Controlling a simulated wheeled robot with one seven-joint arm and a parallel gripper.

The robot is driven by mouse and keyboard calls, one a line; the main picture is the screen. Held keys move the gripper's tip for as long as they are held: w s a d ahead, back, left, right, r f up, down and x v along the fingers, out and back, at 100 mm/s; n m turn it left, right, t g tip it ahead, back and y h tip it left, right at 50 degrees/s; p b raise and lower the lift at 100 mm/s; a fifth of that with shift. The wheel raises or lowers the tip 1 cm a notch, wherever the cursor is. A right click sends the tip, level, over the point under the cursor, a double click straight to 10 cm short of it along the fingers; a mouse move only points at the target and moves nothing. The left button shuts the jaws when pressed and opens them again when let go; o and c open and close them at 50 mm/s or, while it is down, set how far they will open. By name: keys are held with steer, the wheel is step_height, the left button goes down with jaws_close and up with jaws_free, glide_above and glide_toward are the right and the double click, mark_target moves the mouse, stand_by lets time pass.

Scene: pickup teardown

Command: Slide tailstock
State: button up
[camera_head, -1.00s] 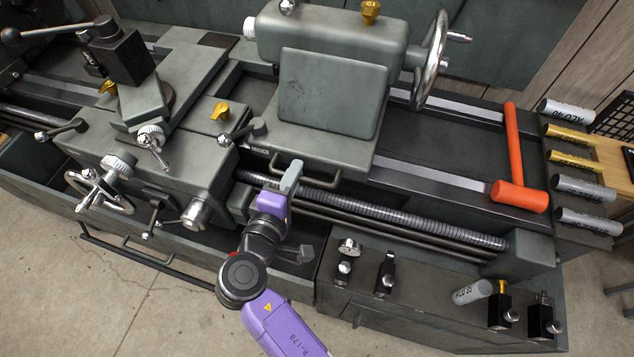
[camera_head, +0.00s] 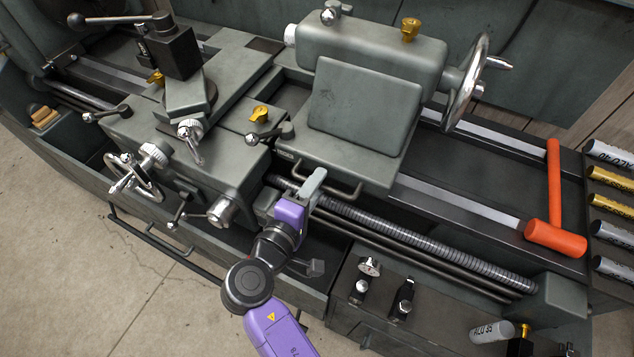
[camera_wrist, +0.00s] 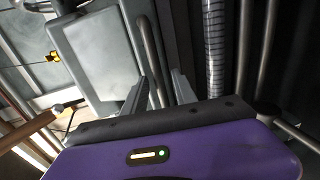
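The tailstock (camera_head: 365,105) is a grey-green block on the lathe bed, with a handwheel (camera_head: 470,85) at its right and a brass knob (camera_head: 410,28) on top. A U-shaped bar handle (camera_head: 340,190) sticks out low on its front. My gripper (camera_head: 315,181) is at the left part of this handle, in front of the tailstock. In the wrist view, the two fingers of my gripper (camera_wrist: 162,80) stand apart, and the handle (camera_wrist: 152,60) runs down between them. Whether a finger touches the bar cannot be told.
The carriage (camera_head: 190,150) with its levers stands close to the left of the tailstock. A lead screw (camera_head: 420,237) runs below. An orange hammer (camera_head: 555,238) lies across the right end of the bed. The rails between tailstock and hammer are clear.

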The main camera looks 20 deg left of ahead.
steer(key=v, duration=0.7)
steer(key=shift+b, duration=0.35)
steer(key=shift+d+p+x, duration=0.25)
steer(key=shift+p+x, duration=1)
steer(key=shift+x, duration=0.1)
steer(key=shift+d+p+x, duration=0.2)
steer(key=shift+p+x, duration=1)
steer(key=shift+x, duration=0.1)
steer(key=shift+d+p+x, duration=0.25)
steer(key=shift+p+x, duration=1)
steer(key=shift+x, duration=0.1)
jaws_close()
steer(key=shift+s, duration=0.1)
